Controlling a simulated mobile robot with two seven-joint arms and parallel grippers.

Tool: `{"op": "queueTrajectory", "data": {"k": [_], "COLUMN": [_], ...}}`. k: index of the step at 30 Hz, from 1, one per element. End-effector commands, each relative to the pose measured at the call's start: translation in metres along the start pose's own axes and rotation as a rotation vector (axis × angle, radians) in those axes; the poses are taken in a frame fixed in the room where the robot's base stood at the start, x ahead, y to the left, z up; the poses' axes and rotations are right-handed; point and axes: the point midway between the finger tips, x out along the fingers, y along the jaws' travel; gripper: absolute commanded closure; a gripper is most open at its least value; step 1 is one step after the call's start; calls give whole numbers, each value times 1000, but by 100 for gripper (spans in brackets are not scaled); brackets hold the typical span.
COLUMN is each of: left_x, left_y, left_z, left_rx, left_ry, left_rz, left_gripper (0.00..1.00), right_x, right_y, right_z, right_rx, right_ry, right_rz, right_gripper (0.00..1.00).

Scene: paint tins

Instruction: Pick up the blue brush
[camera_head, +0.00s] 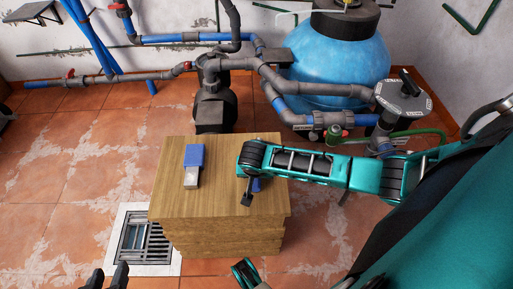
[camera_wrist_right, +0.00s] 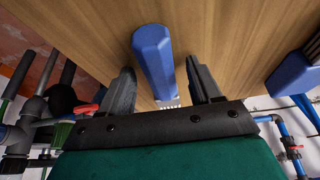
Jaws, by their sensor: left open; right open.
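The blue brush (camera_wrist_right: 152,52) lies on the wooden top, its blue handle between the two fingers of my right gripper (camera_wrist_right: 160,66) in the right wrist view. Pale bristles show at its lower end, close to the gripper's palm. The fingers are open, with gaps on both sides of the brush. In the head view only a small blue part of the brush (camera_head: 257,185) shows; my right arm hides the rest. My right gripper (camera_head: 248,196) points down over the right part of the top. My left gripper (camera_head: 108,278) is open and empty at the bottom left, away from the brush.
A blue and pale block-like object (camera_head: 194,162) lies on the left part of the wooden cabinet (camera_head: 215,205). Grey and blue pipes (camera_head: 240,65) and a blue tank (camera_head: 335,75) stand behind. A floor grate (camera_head: 145,238) is at left. The top's front left is clear.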

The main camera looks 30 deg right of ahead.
Motion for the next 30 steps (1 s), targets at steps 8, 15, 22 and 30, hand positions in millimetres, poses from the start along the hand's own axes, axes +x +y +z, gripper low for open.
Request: {"op": "queueTrajectory", "data": {"k": [8,15,22,30], "left_x": [0,0,0,0], "left_y": [2,1,0,0], "left_z": [-4,-5,-3,-3], "left_rx": [-1,2,5,6], "left_ry": [9,9,5,5], "left_rz": [2,2,1,0], "left_gripper": [57,57,57,57], "right_x": [-1,1,1,1], "right_y": [0,0,0,0], "right_z": [0,0,0,1], "right_rx": [0,-1,-1,-1], "right_ry": [0,1,1,0], "right_rz": [0,-1,-1,-1], "right_gripper": [37,41,63,88]}}
